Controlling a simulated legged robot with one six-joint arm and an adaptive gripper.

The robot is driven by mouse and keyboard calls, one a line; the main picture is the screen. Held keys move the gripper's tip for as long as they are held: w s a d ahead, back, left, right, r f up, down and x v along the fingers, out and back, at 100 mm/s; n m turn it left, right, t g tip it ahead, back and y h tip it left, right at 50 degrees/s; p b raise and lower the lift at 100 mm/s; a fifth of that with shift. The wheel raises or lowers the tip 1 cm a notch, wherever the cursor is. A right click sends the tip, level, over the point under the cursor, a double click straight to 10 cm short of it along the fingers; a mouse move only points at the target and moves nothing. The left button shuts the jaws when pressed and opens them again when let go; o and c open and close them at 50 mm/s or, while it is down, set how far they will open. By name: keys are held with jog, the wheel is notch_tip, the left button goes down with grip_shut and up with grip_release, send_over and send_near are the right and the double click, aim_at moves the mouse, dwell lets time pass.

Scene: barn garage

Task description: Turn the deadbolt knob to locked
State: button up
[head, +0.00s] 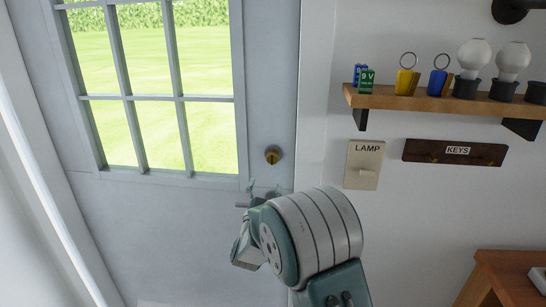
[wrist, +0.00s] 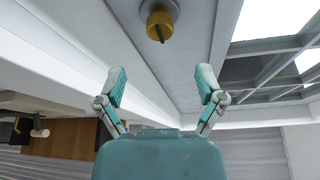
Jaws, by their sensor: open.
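The deadbolt knob (head: 273,155) is a small round brass piece on the grey door (head: 180,210), right of its window panes. In the wrist view the knob (wrist: 160,24) is yellow with a dark slot line and sits at the top centre, on a grey round base. My gripper (wrist: 162,88) is open and empty, its two teal-tipped fingers apart. The knob lies beyond the fingertips, roughly in line with the gap between them, and is not touched. In the head view my gripper (head: 258,188) is just below the knob, partly hidden behind my wrist.
A wooden shelf (head: 430,98) with batteries, key tags and bulbs is on the wall at right. Below it are a lamp switch (head: 363,165) and a dark key rack (head: 455,152). A wooden table (head: 505,277) stands at lower right. The door around the knob is clear.

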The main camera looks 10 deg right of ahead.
aim_at(271, 161)
jog(key=x, duration=1)
jog(key=c, duration=1.1)
